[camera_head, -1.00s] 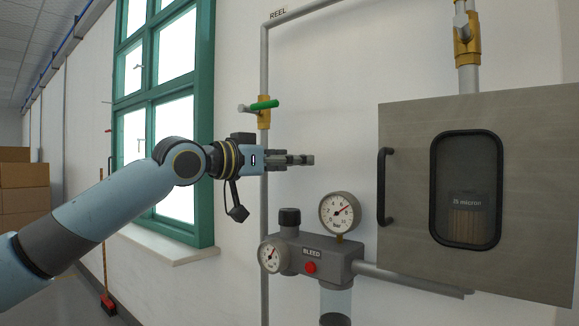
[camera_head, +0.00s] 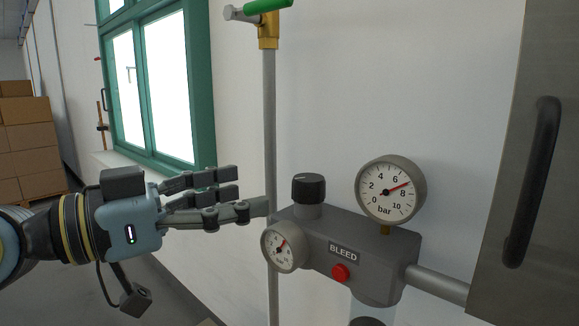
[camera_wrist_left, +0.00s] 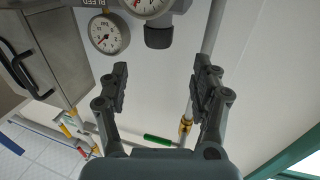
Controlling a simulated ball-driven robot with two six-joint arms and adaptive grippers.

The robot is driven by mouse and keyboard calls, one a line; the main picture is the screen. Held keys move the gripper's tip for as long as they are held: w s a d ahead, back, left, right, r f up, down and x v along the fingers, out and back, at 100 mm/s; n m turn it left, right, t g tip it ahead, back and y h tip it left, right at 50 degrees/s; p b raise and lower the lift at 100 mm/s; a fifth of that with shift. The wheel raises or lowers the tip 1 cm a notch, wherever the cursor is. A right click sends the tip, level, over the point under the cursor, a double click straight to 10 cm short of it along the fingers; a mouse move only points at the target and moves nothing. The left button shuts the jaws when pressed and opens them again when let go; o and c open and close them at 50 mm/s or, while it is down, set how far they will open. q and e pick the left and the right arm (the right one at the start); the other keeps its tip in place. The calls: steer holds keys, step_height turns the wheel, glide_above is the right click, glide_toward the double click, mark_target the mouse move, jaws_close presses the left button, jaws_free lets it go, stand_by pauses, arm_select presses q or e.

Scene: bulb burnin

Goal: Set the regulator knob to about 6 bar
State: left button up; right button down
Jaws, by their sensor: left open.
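The black regulator knob (camera_head: 308,188) stands upright on the left end of the grey regulator body (camera_head: 340,240). A white line marks its top. The large gauge (camera_head: 389,190) at its right has a red needle between 6 and 8 bar, near 7. My left gripper (camera_head: 245,190) is open and empty, left of the knob and apart from it. In the left wrist view, which is upside down, the knob (camera_wrist_left: 158,37) lies beyond and between the fingertips (camera_wrist_left: 160,76). My right gripper is not in view.
A small gauge (camera_head: 283,248) sits on the body's left front, with the red BLEED button (camera_head: 341,272) beside it. A vertical pipe (camera_head: 269,120) with a green-handled valve (camera_head: 268,8) runs behind. A cabinet (camera_head: 530,190) stands at right. The wall above the knob is clear.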

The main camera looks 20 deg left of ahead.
mark_target(296, 183)
arm_select(q)
steer(key=x, duration=0.2)
steer(key=shift+w+d+r, duration=0.1)
steer(key=shift+w+d, duration=0.1)
steer(key=shift+d, duration=0.05)
steer(key=x, duration=0.5)
steer(key=shift+s+r+p, duration=0.1)
steer(key=shift+p, duration=0.2)
steer(key=shift+x, duration=1.1)
steer(key=shift+w+d+p, duration=0.2)
steer(key=shift+w+p, duration=0.15)
steer(key=shift+f, duration=0.2)
steer(key=c, duration=1.2)
steer(key=shift+n+y, duration=0.3)
steer(key=shift+y, duration=0.1)
steer(key=shift+c, duration=0.2)
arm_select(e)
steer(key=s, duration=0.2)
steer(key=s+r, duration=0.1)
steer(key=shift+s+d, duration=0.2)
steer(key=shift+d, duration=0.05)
